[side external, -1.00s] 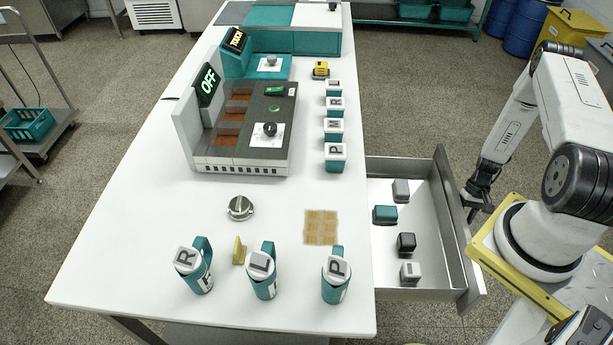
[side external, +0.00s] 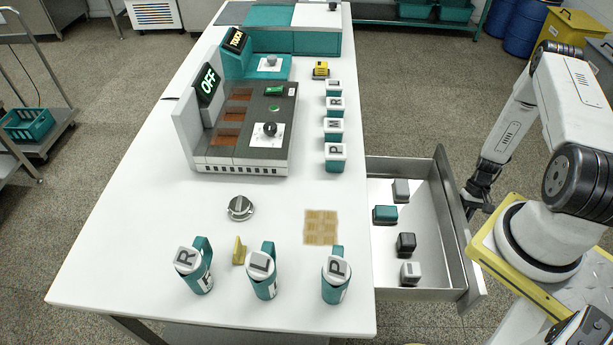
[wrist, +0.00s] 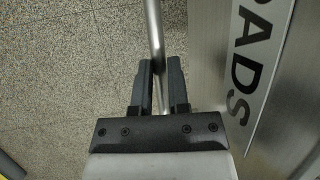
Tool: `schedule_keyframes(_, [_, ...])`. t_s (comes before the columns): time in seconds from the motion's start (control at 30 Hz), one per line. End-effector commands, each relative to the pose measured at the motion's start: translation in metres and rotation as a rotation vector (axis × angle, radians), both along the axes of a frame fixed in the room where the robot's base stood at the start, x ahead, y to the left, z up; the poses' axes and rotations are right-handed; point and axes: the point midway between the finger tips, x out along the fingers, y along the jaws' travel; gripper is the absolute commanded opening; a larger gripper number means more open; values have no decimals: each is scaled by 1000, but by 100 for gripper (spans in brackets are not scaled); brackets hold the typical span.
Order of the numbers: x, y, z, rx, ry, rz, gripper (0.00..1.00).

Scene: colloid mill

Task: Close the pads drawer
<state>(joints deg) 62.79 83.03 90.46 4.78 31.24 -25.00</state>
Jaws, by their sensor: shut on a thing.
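The pads drawer (side external: 459,240) is a metal drawer pulled out from the right side of the white table in the side view. Several small pads lie inside it, including a teal pad (side external: 385,214) and a dark pad (side external: 406,243). In the side view my gripper (side external: 476,197) partly hides the handle.
The white table (side external: 130,250) bears a mill unit reading OFF (side external: 245,130), lettered teal jugs (side external: 262,278), a knob (side external: 240,208) and a tan grid pad (side external: 321,227). My yellow-edged base stands close to the drawer's right. Speckled floor lies beyond.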

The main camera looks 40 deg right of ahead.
Motion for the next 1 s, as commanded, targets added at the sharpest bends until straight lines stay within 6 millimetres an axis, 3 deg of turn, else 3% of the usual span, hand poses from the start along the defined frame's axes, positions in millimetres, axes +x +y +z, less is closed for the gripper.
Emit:
schedule_keyframes(0.73, [1,1,1,1,0,1,0])
schedule_keyframes(1.0, [16,17,0,2,0,4,0])
